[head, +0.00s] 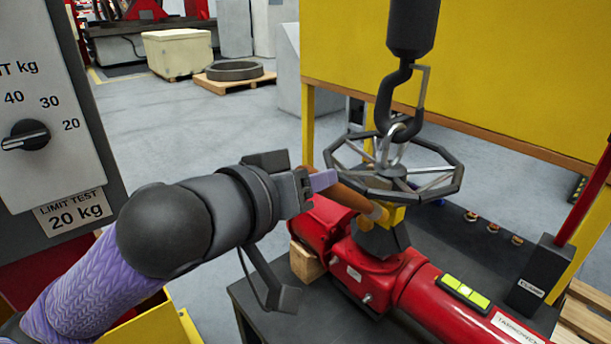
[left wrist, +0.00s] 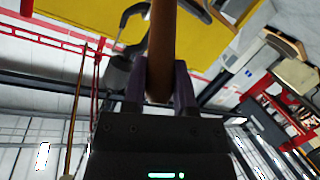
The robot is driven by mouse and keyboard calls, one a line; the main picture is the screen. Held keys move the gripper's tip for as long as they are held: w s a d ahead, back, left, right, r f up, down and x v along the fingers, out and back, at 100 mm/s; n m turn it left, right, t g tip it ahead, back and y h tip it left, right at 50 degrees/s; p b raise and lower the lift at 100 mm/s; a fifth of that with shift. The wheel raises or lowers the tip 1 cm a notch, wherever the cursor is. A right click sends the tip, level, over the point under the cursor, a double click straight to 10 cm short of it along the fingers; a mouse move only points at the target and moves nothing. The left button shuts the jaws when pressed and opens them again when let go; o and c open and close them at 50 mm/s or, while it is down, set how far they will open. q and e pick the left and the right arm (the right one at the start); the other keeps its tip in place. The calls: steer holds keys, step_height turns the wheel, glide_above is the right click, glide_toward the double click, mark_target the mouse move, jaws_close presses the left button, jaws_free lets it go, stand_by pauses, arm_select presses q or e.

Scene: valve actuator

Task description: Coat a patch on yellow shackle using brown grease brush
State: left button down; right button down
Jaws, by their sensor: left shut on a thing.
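My left gripper (head: 322,181) is shut on the brown grease brush (head: 347,197); its brown handle also fills the top middle of the left wrist view (left wrist: 161,45), between the purple fingers. My right gripper is in neither view.
A dark hook (head: 389,95) hangs over the grey handwheel (head: 435,185). The red actuator body (head: 385,275) lies on a dark bench (head: 262,305). A yellow panel (head: 490,65) stands behind. A LIMIT TEST panel (head: 50,110) is at left, near my arm.

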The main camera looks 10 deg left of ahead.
arm_select(q)
steer(key=shift+w+a+b, duration=1.25)
steer(key=shift+w+a, duration=0.45)
steer(key=shift+a, duration=1.05)
steer(key=shift+s+d, duration=2.1)
steer(key=shift+d, duration=0.3)
steer(key=shift+a+f, duration=0.1)
steer(key=w+a+b, duration=0.2)
steer(key=w+a, duration=0.1)
steer(key=a, duration=0.2)
steer(key=shift+w, duration=0.2)
steer(key=shift+a, duration=0.1)
